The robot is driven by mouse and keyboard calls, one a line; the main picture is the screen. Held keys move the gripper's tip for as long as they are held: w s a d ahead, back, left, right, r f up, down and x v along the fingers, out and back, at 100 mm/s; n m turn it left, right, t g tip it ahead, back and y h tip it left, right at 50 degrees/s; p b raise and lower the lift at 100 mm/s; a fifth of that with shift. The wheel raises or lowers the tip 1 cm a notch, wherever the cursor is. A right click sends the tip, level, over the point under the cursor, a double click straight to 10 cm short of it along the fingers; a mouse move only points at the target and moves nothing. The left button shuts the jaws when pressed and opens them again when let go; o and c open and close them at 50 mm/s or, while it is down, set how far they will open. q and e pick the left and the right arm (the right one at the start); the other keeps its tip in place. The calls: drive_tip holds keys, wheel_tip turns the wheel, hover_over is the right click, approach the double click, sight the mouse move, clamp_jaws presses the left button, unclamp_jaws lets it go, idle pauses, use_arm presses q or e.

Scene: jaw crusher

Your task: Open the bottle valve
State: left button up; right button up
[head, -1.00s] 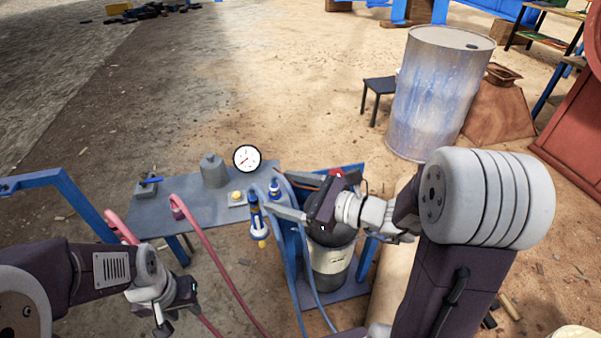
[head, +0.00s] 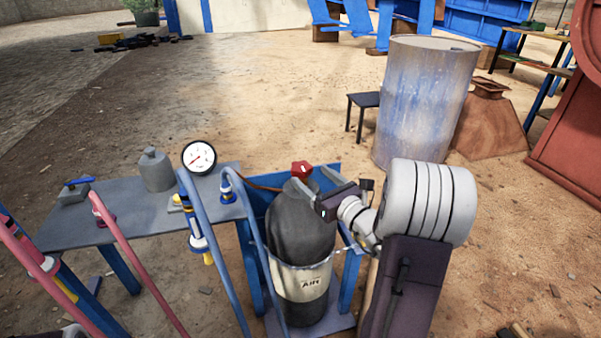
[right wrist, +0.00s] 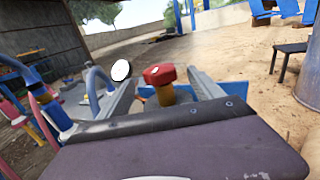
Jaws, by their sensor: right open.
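The dark grey gas bottle (head: 300,225) stands upright in a blue stand, with a pale label band around its lower part. Its red valve knob (head: 301,169) sits on top. In the right wrist view the red knob (right wrist: 159,74) shows on a brass-coloured stem. My right gripper (head: 312,176) is open and empty, just right of the bottle's top. In the right wrist view its two fingers point toward the knob, one on each side of it, with gaps between. I cannot tell whether the fingertips reach the knob's depth. My left gripper is not in view.
A grey bench (head: 130,215) left of the bottle carries a round gauge (head: 199,157) and fittings. A blue-grey drum (head: 425,105) and small black stool (head: 364,100) stand behind. Open dirt ground lies beyond the bench.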

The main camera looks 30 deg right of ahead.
sight(301, 168)
drive_tip(key=w, duration=0.2)
drive_tip(key=w+b, duration=0.1)
drive_tip(key=w, duration=0.2)
drive_tip(key=shift+w+a+f, duration=0.1)
drive_tip(key=shift+a+f, duration=0.1)
drive_tip(key=shift+w+r, duration=0.15)
drive_tip(key=shift+w, duration=0.4)
drive_tip(key=c, duration=1.4)
drive_tip(key=shift+o, duration=0.2)
